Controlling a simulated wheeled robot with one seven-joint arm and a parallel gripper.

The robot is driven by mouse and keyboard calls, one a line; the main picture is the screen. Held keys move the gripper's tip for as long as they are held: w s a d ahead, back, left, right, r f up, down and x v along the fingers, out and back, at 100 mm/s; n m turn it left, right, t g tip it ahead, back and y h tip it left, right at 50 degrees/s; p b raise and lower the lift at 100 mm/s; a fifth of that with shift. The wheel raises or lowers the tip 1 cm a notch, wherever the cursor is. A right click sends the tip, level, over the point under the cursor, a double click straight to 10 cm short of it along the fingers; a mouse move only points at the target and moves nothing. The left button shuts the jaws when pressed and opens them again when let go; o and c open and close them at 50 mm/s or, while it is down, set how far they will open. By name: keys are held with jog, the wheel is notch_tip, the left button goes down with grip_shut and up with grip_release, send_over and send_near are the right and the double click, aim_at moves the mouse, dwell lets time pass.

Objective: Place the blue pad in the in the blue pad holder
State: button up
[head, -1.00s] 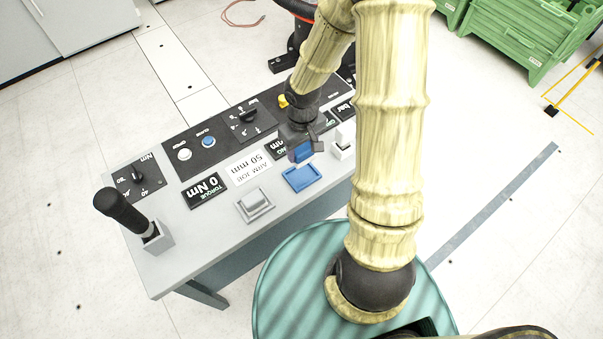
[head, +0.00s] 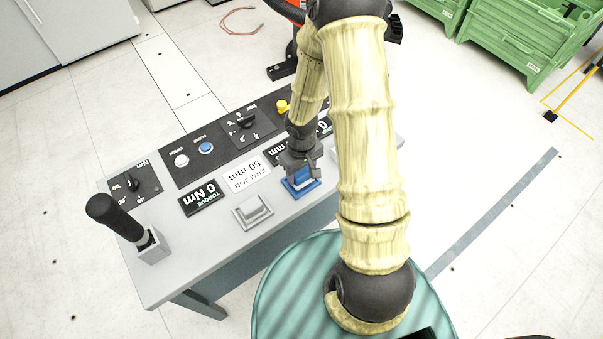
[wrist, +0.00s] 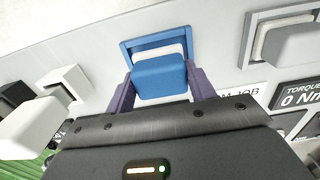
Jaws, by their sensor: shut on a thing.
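The blue pad (wrist: 158,78) is between the two fingers of my gripper (wrist: 160,88), which is shut on it. The blue pad holder (wrist: 128,48) is a blue square frame on the panel top, just beyond the pad in the wrist view. A pale strip shows between the pad and the frame. In the head view the pad (head: 299,177) is over the holder (head: 309,188), below my gripper (head: 298,170). The pad hides part of the frame, and I cannot tell whether it touches it.
A grey pad in a grey holder (head: 253,211) sits left of the blue holder. A white pad (wrist: 35,125) stands on the other side. The panel has a black lever (head: 115,215), knobs, buttons and labels. Green crates (head: 520,45) stand behind on the floor.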

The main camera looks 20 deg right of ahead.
aim_at(301, 172)
jog(key=shift+w+f, duration=0.1)
jog(key=shift+f, duration=0.6)
jog(key=shift+c, duration=0.4)
jog(key=shift+a, duration=0.1)
jog(key=o, duration=0.9)
jog(key=shift+c, duration=0.2)
jog(key=shift+o, duration=0.5)
jog(key=shift+s+r, duration=0.15)
jog(key=shift+s, duration=0.05)
notch_tip(301, 172, up, 12)
jog(key=p, duration=0.3)
